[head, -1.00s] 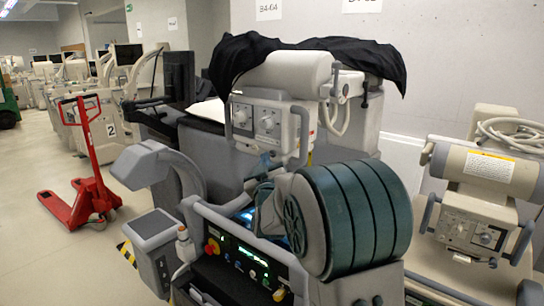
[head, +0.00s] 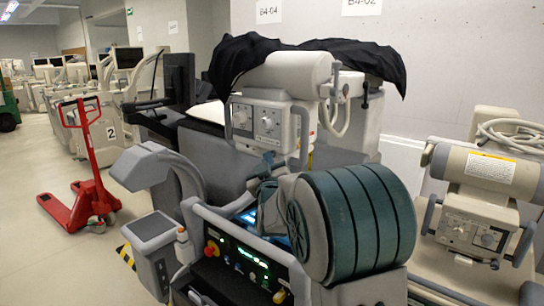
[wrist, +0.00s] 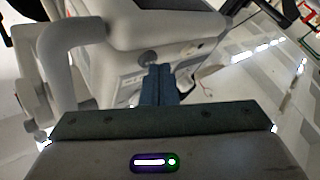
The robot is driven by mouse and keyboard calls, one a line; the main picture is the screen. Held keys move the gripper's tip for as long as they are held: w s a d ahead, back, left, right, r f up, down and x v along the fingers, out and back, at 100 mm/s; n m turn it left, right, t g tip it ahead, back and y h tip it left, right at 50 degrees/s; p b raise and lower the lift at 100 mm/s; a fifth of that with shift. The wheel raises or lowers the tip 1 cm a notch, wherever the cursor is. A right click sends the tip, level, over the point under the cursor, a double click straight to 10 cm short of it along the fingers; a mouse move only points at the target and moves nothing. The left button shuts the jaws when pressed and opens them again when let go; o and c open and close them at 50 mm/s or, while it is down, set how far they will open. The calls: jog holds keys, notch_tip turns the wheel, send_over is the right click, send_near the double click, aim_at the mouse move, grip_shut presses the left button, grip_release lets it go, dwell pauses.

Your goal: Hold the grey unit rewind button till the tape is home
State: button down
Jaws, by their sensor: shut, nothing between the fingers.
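My gripper (wrist: 157,70) shows in the wrist view with its two blue fingers together and nothing between them. Their tips lie just below a round dark knob (wrist: 149,57) on the face of a grey machine body (wrist: 150,28); I cannot tell whether they touch it or whether it is the rewind button. In the head view a dark grey unit with a lit control panel (head: 240,262) stands in front, with a red button and a small green display. My arm hides part of it and most of the gripper. No tape can be made out.
A pale machine under a black cloth (head: 240,68) stands behind. Another pale unit (head: 500,170) is on the right. A red pallet truck (head: 92,170) stands on the left, with open floor (head: 60,265) in front of it. More carts line the far left.

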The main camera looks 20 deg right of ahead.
jog(key=shift+w+d, duration=0.15)
jog(key=shift+d, duration=0.05)
jog(key=shift+a+b, duration=0.1)
jog(key=shift+b, duration=0.2)
jog(key=shift+s+a+b, duration=0.45)
jog(key=shift+s+a, duration=0.05)
jog(key=shift+a, duration=0.1)
jog(key=s+a+b, duration=0.1)
jog(key=a, duration=0.1)
jog(key=s+a+b, duration=0.1)
jog(key=s+a, duration=0.1)
dwell(0.7)
